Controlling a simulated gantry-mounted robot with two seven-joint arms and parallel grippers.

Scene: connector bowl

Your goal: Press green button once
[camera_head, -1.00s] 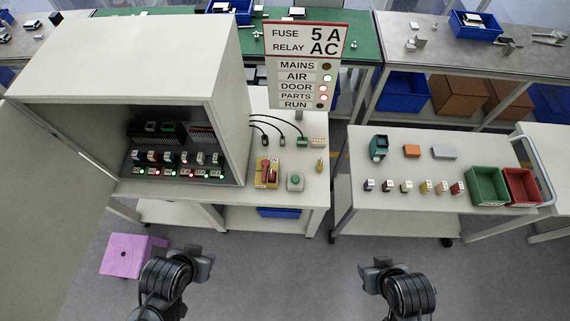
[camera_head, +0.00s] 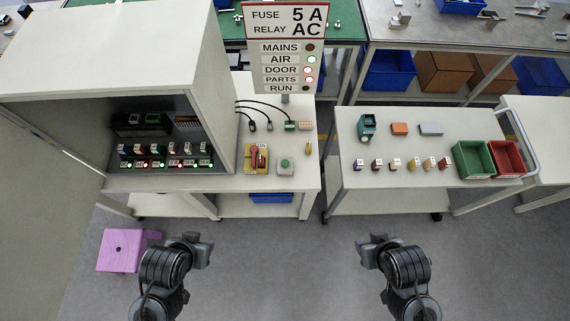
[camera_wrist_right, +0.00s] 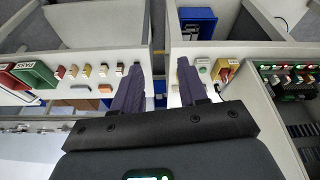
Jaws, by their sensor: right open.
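The green button (camera_head: 285,163) sits on a small light grey box on the left workbench, right of a yellow box with a red switch. It also shows in the right wrist view (camera_wrist_right: 202,69), beyond and just right of the fingers. My right gripper (camera_head: 368,248) hangs in front of the benches, well short of the button. In the right wrist view its two dark fingers (camera_wrist_right: 158,80) are apart with nothing between them. My left gripper (camera_head: 205,250) is also in front of the left bench, away from the button; its jaw opening is unclear.
The yellow box with the red switch (camera_head: 257,158) stands close beside the button. A cabinet (camera_head: 214,95) and a sign with status lamps (camera_head: 287,50) stand nearby. A cart (camera_head: 440,142) holds small parts and bins. A pink stool (camera_head: 122,250) is on the floor at left.

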